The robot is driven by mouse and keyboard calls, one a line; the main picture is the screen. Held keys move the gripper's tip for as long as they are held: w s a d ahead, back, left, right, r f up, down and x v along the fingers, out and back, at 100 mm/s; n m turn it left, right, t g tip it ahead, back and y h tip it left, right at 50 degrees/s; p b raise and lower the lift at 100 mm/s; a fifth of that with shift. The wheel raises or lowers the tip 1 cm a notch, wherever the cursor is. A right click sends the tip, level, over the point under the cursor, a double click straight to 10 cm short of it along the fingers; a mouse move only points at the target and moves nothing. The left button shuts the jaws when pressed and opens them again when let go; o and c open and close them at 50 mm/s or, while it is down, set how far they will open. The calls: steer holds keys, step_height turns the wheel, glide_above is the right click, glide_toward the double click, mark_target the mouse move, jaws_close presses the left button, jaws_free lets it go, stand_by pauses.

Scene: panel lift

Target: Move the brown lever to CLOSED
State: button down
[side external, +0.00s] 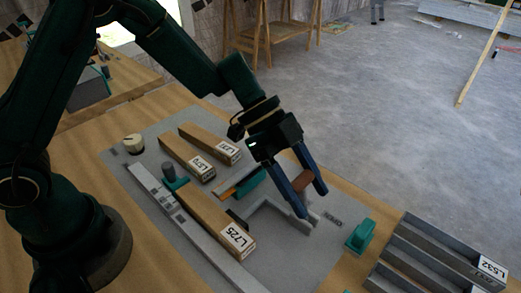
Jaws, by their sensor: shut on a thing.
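My gripper (312,204) points down over the right part of the grey panel (281,258), its two blue fingers on either side of a brown piece. This piece, the brown lever (301,182), is partly covered by the fingers, and the gripper is shut on it. A light grey raised piece (268,212) lies below and left of the fingers. A small label (332,219) lies on the panel just right of the fingertips; its print is too small to read. I cannot tell from this view which position the lever stands at.
Several tan blocks with white labels lie on the panel, one marked L725 (213,222). A pale knob (133,144) and a grey-and-teal knob (174,177) stand at left. A teal piece (361,236) and a grey slotted rack (431,256) are at right.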

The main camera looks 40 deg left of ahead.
mark_target(298, 177)
steer(key=shift+c, duration=0.8)
jaws_free()
steer(key=shift+v, duration=2.6)
